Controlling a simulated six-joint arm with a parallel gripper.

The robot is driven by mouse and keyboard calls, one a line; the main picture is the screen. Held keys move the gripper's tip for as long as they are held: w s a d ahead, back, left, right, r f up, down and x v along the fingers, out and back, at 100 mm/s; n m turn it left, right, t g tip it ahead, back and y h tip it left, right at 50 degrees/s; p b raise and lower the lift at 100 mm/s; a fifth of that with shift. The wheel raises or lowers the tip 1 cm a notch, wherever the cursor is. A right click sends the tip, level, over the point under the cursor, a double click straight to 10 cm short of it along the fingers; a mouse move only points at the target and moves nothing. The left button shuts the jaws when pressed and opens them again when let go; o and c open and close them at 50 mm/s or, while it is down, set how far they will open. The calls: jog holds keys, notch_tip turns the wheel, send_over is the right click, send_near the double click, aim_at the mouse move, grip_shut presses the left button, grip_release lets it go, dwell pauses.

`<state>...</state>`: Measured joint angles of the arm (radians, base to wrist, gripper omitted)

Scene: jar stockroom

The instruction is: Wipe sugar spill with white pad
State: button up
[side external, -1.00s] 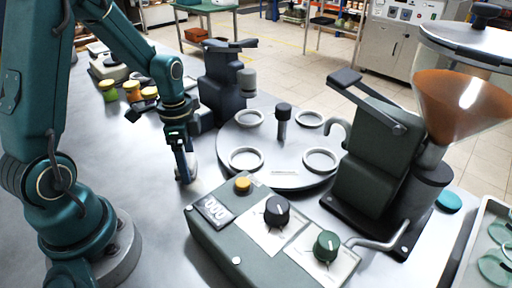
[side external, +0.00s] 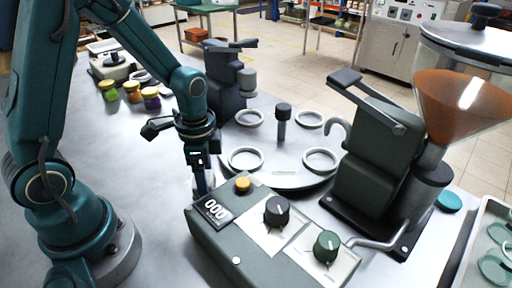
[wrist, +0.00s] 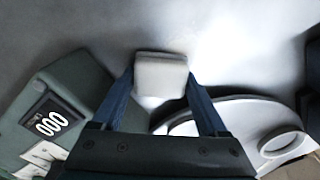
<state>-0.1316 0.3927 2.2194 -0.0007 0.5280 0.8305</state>
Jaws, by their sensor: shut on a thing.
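My gripper (side external: 200,178) points down at the table beside the control box. In the wrist view its two blue fingers (wrist: 160,82) are shut on the white pad (wrist: 161,72), a small square block. In the side view the pad is mostly hidden behind the gripper and the control box. I cannot tell whether the pad touches the table. A pale bright patch shows on the table right of the pad in the wrist view; I cannot tell whether it is sugar or glare.
The control box (side external: 225,241) with display and knobs stands close to the gripper. The round turntable (side external: 284,177) with ring holders is to the right. A filling machine with hopper (side external: 460,105) stands further right. Several small jars (side external: 132,92) are at the back left. Open table (side external: 110,150) lies left.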

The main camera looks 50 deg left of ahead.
jog(key=a, duration=0.3)
jog(key=shift+a+f, duration=0.15)
jog(key=shift+f, duration=0.1)
jog(key=shift+a+r, duration=0.15)
jog(key=shift+a, duration=0.8)
jog(key=shift+a+r, duration=0.1)
jog(key=shift+a, duration=0.85)
notch_tip(320, 180, up, 8)
jog(key=shift+f, duration=0.25)
jog(key=n, duration=0.8)
send_over(176, 154)
notch_tip(176, 154, down, 4)
jog(key=shift+s+d+r, duration=0.1)
jog(key=shift+r, duration=0.05)
jog(key=shift+f, duration=2.15)
jog(key=shift+f, duration=0.25)
